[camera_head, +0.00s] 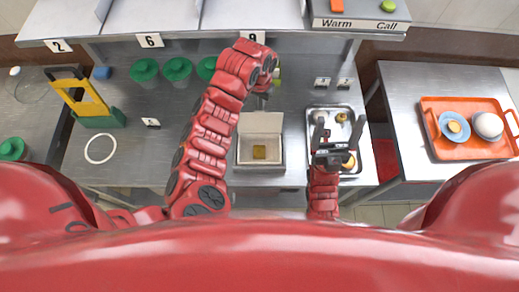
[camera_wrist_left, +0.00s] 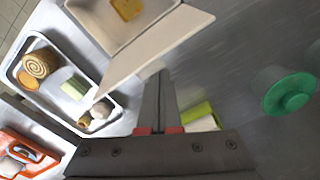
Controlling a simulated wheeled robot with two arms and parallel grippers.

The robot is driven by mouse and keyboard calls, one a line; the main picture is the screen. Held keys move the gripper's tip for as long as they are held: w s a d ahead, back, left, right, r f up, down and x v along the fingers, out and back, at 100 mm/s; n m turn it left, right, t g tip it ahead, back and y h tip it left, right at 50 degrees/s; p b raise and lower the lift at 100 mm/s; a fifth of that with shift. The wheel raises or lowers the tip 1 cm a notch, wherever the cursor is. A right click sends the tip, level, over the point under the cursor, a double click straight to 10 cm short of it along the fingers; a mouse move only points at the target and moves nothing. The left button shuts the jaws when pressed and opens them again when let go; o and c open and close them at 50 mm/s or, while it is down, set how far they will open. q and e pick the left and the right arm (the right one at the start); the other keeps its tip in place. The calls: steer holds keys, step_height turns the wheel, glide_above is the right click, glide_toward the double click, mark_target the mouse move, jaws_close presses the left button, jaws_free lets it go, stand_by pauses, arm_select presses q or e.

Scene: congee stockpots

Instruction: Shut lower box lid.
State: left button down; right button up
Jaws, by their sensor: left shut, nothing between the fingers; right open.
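The box (camera_head: 242,162) stands open on the steel counter in the head view, with a yellow block (camera_head: 259,152) inside. Its pale lid (camera_head: 262,123) is raised at the far side. In the left wrist view the box (camera_wrist_left: 88,22) is at the top, and the lid (camera_wrist_left: 150,55) slants out from it towards my fingers. My left gripper (camera_head: 266,92) is behind the lid, shut and empty; its fingers (camera_wrist_left: 158,100) point at the lid's outer side. Whether they touch is unclear. My right gripper (camera_head: 337,135) is open above the metal tray.
The metal tray (camera_head: 362,165) with several foods stands right of the box. Green lidded containers (camera_head: 177,68) stand at the back left. A yellow-green item (camera_wrist_left: 198,112) is close beside my left fingers. An orange tray (camera_head: 440,147) sits on the right table. Counter left of the box is partly clear.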

arm_select(q)
steer(key=shift+s+r+p, duration=0.25)
steer(key=shift+s+p, duration=0.9)
steer(key=shift+p, duration=0.3)
steer(key=shift+s, duration=1.2)
step_height(320, 180, up, 8)
steer(key=shift+p, duration=0.4)
